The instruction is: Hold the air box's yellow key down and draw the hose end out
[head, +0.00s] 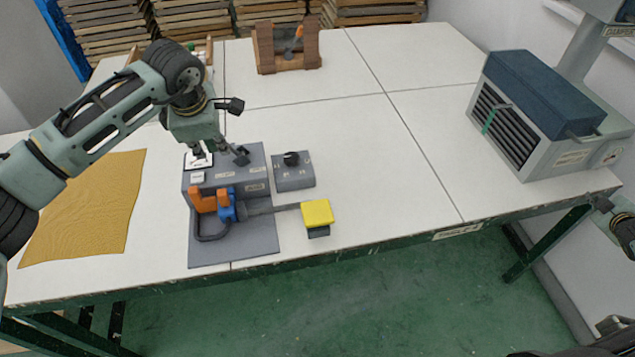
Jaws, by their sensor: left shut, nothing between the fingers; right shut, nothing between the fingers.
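The air box (254,172) is a grey box on a flat grey plate (255,246) near the table's front edge. Orange (203,201) and blue (227,206) parts sit at its front, and a dark hose (212,237) loops below them. Which part is the hose end is too small to tell. A grey bar runs right to the yellow key (317,213), a square pad above a dark block. My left gripper (240,155) is shut and empty over the back of the air box, apart from the key.
A small grey box with a black knob (293,178) stands right of the air box. A yellow cloth (95,207) lies left. A wooden rack (287,48) stands at the back, and a large vented machine (548,118) at the right. The table's middle is clear.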

